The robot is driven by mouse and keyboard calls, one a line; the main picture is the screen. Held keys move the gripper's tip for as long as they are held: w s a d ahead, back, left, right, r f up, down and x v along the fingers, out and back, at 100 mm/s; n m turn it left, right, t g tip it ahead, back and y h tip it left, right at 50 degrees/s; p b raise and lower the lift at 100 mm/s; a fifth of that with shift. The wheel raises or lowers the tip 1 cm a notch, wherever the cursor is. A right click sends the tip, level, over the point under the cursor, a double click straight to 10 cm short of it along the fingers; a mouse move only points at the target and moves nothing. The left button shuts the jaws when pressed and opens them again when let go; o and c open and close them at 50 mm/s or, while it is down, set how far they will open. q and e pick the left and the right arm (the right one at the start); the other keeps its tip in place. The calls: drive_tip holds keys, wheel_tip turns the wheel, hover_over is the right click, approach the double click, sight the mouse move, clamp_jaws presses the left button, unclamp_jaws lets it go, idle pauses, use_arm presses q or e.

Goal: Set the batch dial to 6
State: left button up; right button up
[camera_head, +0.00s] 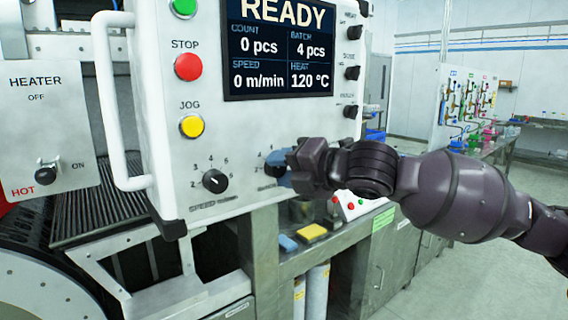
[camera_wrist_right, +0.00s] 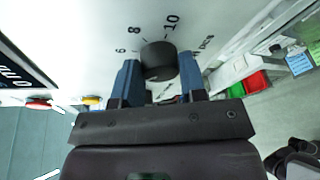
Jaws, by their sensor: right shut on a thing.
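My right gripper (camera_head: 280,168) reaches in from the right to the front of the white control panel (camera_head: 228,140). In the right wrist view its two blue fingers (camera_wrist_right: 160,82) are on either side of the black batch dial (camera_wrist_right: 158,60), shut on it. The scale marks 6, 8 and 10 show around the dial there. The dial's pointer is hidden in both views, and in the head view the gripper covers most of the dial. The screen (camera_head: 278,50) reads READY, with batch 4 pcs. My left gripper is not in view.
A black speed dial (camera_head: 214,181) sits left of the gripper. Above it are the yellow JOG button (camera_head: 192,126) and red STOP button (camera_head: 188,67). Small black knobs (camera_head: 351,73) line the panel's right side. A white handle (camera_head: 117,110) stands out at left.

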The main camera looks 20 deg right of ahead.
drive_tip(key=m+y+p, duration=0.1)
drive_tip(key=m, duration=0.1)
drive_tip(key=shift+m+p, duration=0.35)
drive_tip(key=shift+m, duration=0.05)
drive_tip(key=shift+f+m+t+y+p, duration=0.2)
drive_tip(key=shift+m+t+y+p, duration=0.25)
drive_tip(key=shift+m, duration=1.25)
drive_tip(key=o, duration=0.9)
drive_tip(key=shift+d, duration=0.1)
